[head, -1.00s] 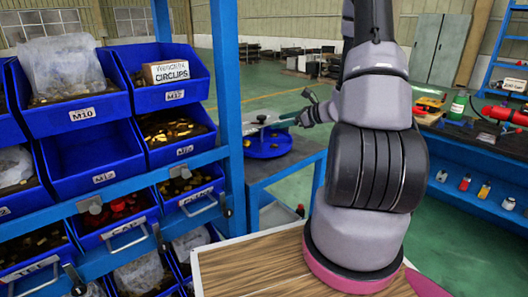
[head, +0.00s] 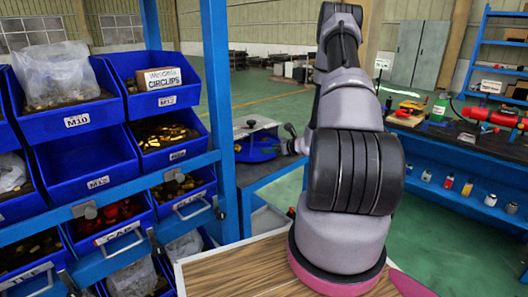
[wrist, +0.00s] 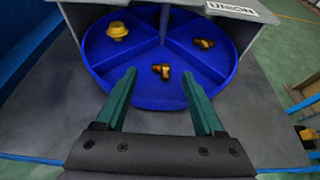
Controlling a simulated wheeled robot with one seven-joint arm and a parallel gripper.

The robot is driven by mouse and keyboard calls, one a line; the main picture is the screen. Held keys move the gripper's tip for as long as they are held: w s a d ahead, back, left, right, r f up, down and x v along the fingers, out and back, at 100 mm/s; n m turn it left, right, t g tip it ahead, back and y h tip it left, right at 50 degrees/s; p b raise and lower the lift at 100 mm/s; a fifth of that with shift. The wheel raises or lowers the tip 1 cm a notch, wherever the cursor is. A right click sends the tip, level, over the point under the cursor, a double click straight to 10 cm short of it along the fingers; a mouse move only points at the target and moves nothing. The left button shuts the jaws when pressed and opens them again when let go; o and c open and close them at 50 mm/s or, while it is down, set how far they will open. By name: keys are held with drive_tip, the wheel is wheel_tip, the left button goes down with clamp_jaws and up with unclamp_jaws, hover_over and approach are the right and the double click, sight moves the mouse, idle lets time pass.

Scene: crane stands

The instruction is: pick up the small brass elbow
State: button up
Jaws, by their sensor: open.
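The round blue tray (wrist: 95,58) is divided into compartments and sits on a grey surface; it also shows small in the head view (head: 258,151). A small elbow-like brass piece (wrist: 161,71) lies in the front compartment. Another brass fitting (wrist: 204,42) lies in the right compartment, and a flanged yellow brass piece (wrist: 117,30) in the left one. I cannot tell for sure whether the right fitting is also an elbow. My gripper (wrist: 159,84) is open and empty. Its green fingers reach over the tray's near rim, with the front piece in line between the tips.
A grey plate labelled UNION (wrist: 240,10) overhangs the tray's far right side. A workbench with red tools (head: 485,118) is at right.

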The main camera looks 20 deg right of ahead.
drive_tip(key=shift+x, duration=1.6)
drive_tip(key=shift+d, duration=0.1)
clamp_jaws()
drive_tip(key=shift+r, duration=0.1)
